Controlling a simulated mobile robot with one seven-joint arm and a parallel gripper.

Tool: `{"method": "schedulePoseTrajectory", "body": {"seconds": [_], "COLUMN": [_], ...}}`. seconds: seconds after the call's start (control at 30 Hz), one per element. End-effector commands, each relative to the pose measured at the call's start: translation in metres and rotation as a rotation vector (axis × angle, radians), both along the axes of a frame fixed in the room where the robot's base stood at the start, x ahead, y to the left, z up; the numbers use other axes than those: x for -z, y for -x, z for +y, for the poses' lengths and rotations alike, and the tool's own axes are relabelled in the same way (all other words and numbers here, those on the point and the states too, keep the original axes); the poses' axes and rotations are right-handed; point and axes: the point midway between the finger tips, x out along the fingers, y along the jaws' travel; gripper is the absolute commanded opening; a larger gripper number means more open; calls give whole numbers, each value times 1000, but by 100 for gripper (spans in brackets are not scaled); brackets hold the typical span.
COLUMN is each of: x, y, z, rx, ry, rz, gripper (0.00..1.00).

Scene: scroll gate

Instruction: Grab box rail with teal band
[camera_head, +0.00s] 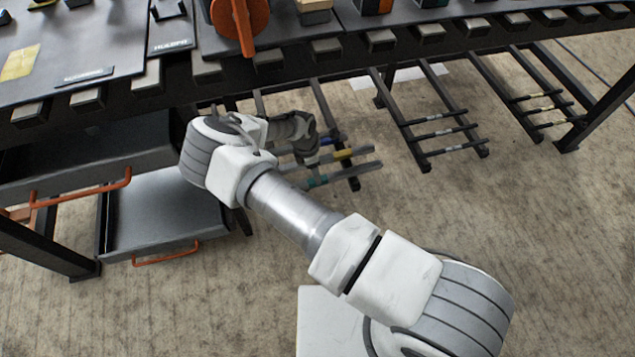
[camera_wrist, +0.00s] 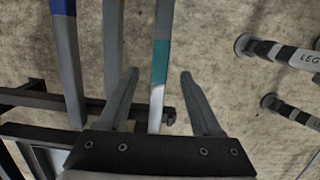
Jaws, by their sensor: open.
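The box rail with the teal band (camera_wrist: 161,35) is a long grey bar in the wrist view, running down between my fingers. Its teal band (camera_wrist: 159,62) lies level with the fingertips. My gripper (camera_wrist: 160,74) is open, with one finger on each side of this rail and a visible gap to each. The rail's far end runs out of the wrist view.
A rail with a blue band (camera_wrist: 62,7) and another grey rail (camera_wrist: 113,45) lie left of the teal one. Labelled dark bars (camera_wrist: 290,55) are at right. The dark table (camera_head: 290,45) overhangs the rails. Drawers with orange handles (camera_head: 165,253) stand at left.

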Motion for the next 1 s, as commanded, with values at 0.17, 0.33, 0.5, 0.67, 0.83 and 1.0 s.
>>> {"method": "schedulePoseTrajectory", "body": {"seconds": [0.17,0.33,0.5,0.67,0.83,1.0], "x": [31,52,52,52,52,52], "y": [-1,-2,-3,-2,-2,-2], "z": [-5,-8,-8,-8,-8,-8], "rx": [0,-1,-1,0,0,0], "ry": [3,1,0,0,0,0], "rz": [1,0,-1,-1,0,-1], "gripper": [66,66,66,50,19,0]}}
